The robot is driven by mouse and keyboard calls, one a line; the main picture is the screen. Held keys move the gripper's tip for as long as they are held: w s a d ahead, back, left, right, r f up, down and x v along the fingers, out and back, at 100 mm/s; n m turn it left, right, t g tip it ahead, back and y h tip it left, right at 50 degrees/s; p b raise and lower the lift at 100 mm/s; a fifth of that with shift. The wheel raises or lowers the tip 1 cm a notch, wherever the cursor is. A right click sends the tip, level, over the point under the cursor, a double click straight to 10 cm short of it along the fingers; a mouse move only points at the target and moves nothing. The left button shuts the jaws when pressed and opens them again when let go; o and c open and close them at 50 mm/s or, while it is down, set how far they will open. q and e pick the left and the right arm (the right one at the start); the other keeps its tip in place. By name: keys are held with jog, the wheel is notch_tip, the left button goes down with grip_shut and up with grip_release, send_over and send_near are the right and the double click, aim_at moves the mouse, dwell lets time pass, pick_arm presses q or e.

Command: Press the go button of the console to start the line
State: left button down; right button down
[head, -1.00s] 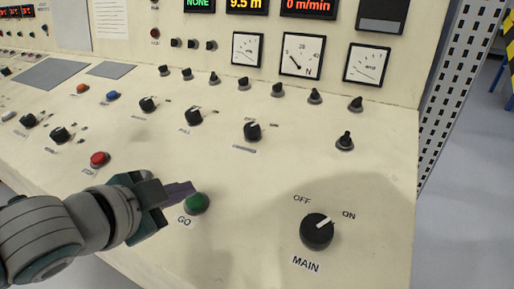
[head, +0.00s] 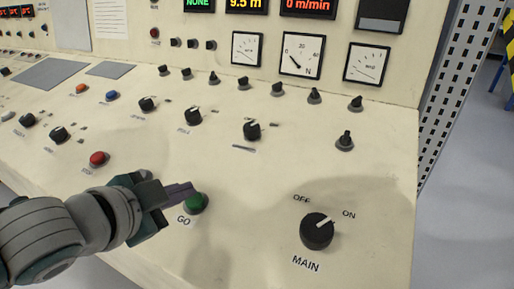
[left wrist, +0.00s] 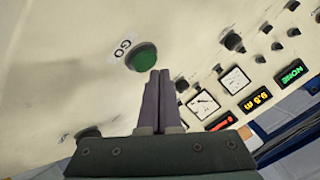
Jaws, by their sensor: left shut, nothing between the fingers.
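The green go button (head: 196,204) sits on the sloped cream console (head: 330,160), above the label GO. It also shows in the left wrist view (left wrist: 142,57), just past my fingertips. My left gripper (head: 188,190) is shut and empty. Its purple fingertips are at the upper edge of the button in the head view, and also show in the left wrist view (left wrist: 158,76). I cannot tell whether they touch it. My right gripper is not in view.
The black MAIN knob (head: 317,231) is to the right, its white mark toward ON. A red button (head: 98,159) is to the left. Several black knobs, dials and displays are farther back. One display (head: 307,8) reads 0 m/min. A perforated metal post (head: 447,85) stands at the right.

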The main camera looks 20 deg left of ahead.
pick_arm(q)
jog(key=shift+f, duration=0.25)
jog(key=shift+w+f+b, duration=0.15)
jog(key=shift+f+b, duration=0.25)
jog(key=shift+f, duration=0.05)
dwell(0.5)
dwell(0.4)
jog(key=shift+s+r+p, duration=0.2)
jog(key=shift+r+p, duration=0.65)
jog(key=shift+p, duration=0.2)
jog(key=r+p, duration=0.2)
jog(key=s+r+p, duration=0.1)
jog(key=r+p, duration=0.2)
jog(key=shift+p, duration=0.35)
